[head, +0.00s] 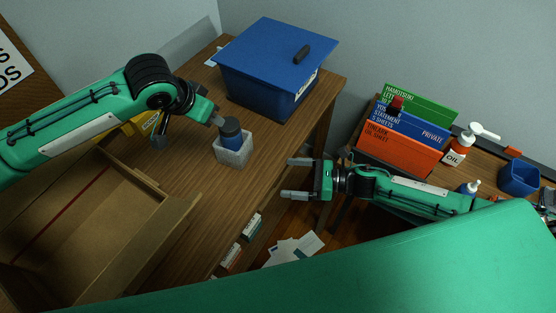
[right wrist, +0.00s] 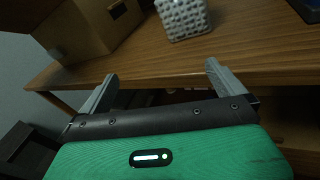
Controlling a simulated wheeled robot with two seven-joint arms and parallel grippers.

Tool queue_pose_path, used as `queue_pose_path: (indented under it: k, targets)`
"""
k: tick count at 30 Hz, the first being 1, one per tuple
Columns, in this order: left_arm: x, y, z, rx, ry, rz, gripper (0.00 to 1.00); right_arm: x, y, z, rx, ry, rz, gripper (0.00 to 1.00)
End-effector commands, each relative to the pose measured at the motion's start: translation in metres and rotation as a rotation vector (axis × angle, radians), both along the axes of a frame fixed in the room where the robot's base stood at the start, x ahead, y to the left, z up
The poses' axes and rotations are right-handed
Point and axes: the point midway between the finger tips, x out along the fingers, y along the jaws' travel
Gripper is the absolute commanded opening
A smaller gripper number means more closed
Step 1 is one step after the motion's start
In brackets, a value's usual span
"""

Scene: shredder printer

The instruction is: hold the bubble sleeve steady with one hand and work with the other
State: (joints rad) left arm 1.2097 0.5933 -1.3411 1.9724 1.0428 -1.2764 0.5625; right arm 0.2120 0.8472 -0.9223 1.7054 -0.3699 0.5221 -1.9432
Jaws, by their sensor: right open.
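The bubble sleeve (head: 233,156) is a pale, bumpy square cup standing upright on the wooden desk. A dark blue cylinder (head: 231,131) sticks out of its top. The sleeve also shows at the top of the right wrist view (right wrist: 184,17). My left gripper (head: 188,130) is open just left of the sleeve, with one finger close to the cylinder's top; whether they touch I cannot tell. My right gripper (head: 297,178) is open and empty, right of the sleeve and off the desk's edge. Its two fingers also show in the right wrist view (right wrist: 158,88).
A blue lidded bin (head: 262,91) stands behind the sleeve. An open cardboard box (head: 165,215) lies at the left. Upright folders (head: 400,150) and an oil bottle (head: 458,147) stand on the right surface. Papers (head: 293,249) lie below the desk edge.

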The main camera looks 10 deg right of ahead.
Motion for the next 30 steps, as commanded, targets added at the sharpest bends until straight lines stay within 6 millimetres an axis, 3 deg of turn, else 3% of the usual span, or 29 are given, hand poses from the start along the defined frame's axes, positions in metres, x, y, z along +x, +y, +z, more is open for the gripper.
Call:
queue_pose_path:
  k: [1,6,20,30]
  targets:
    - [0.000,0.000,0.000,0.000,0.000,0.000,0.36,0.014,0.004,0.021,0.027,-0.030,-0.015,1.00]
    - [0.000,0.000,0.000,0.000,0.000,0.000,0.36,0.028,0.026,0.016,0.015,-0.136,-0.113,1.00]
    - [0.000,0.000,0.000,0.000,0.000,0.000,0.36,0.056,0.043,0.019,-0.020,-0.248,-0.242,1.00]
    - [0.000,0.000,0.000,0.000,0.000,0.000,0.36,0.092,0.093,0.020,-0.019,-0.247,-0.240,1.00]
